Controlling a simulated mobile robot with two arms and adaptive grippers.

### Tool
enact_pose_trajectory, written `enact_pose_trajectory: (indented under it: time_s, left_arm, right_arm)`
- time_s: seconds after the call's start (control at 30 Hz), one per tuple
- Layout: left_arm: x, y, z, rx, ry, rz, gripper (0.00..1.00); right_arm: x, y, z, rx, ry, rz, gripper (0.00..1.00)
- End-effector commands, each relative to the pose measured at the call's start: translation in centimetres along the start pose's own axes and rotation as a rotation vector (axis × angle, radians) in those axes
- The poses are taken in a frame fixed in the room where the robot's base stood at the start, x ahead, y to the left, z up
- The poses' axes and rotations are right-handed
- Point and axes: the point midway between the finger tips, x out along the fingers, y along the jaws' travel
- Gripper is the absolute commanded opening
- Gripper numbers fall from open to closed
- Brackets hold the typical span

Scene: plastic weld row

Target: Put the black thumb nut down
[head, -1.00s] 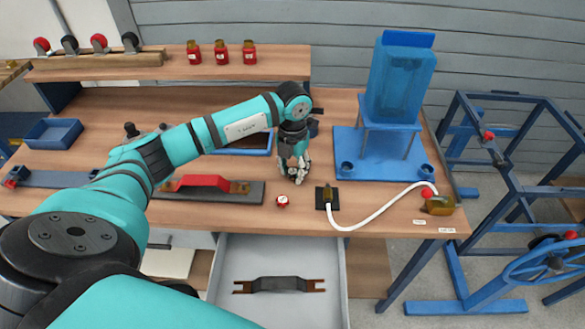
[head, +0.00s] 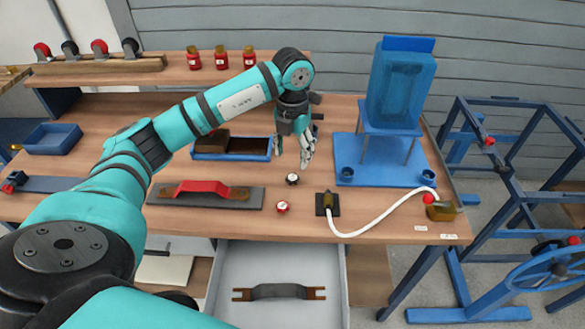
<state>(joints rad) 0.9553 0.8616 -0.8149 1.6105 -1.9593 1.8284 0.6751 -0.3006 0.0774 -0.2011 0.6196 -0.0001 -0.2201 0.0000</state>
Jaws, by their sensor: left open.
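The black thumb nut (head: 292,179) sits on the wooden bench top (head: 390,225), just behind a red thumb nut (head: 283,207). My left gripper (head: 293,161) is open and raised above and slightly behind the black thumb nut, apart from it. Nothing shows between its fingers. My right gripper does not show.
A small black fixture (head: 327,203) with a white hose (head: 372,230) is to the right. A red-handled part on a grey plate (head: 216,205) lies left. A blue tray (head: 231,157) and a blue stand base (head: 385,178) are behind. An open drawer (head: 228,265) is below.

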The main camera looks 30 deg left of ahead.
Motion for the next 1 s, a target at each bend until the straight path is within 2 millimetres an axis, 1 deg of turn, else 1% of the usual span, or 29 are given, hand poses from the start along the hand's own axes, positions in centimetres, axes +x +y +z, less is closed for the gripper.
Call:
enact_pose_trajectory:
  time_s: [0.03,0.1,0.2,0.3,0.87,1.0]
  left_arm:
    - [-0.9,0.0,0.1,0.001,-0.003,0.000,0.57]
    - [-2.0,0.0,0.1,0.001,-0.003,0.001,0.57]
    - [-3.1,0.0,0.0,0.001,-0.002,0.000,0.57]
    - [-3.7,0.0,0.0,0.000,0.000,0.001,0.57]
    - [-3.8,0.0,0.0,0.000,0.001,0.001,0.57]
    - [-3.8,0.0,0.0,0.001,0.001,0.000,0.57]
  right_arm:
    - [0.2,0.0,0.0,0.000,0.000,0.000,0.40]
    - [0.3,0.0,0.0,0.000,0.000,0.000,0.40]
    - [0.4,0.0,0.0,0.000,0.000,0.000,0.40]
    - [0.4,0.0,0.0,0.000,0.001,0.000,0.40]
    - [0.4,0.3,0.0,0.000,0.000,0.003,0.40]
    - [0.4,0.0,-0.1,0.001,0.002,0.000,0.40]
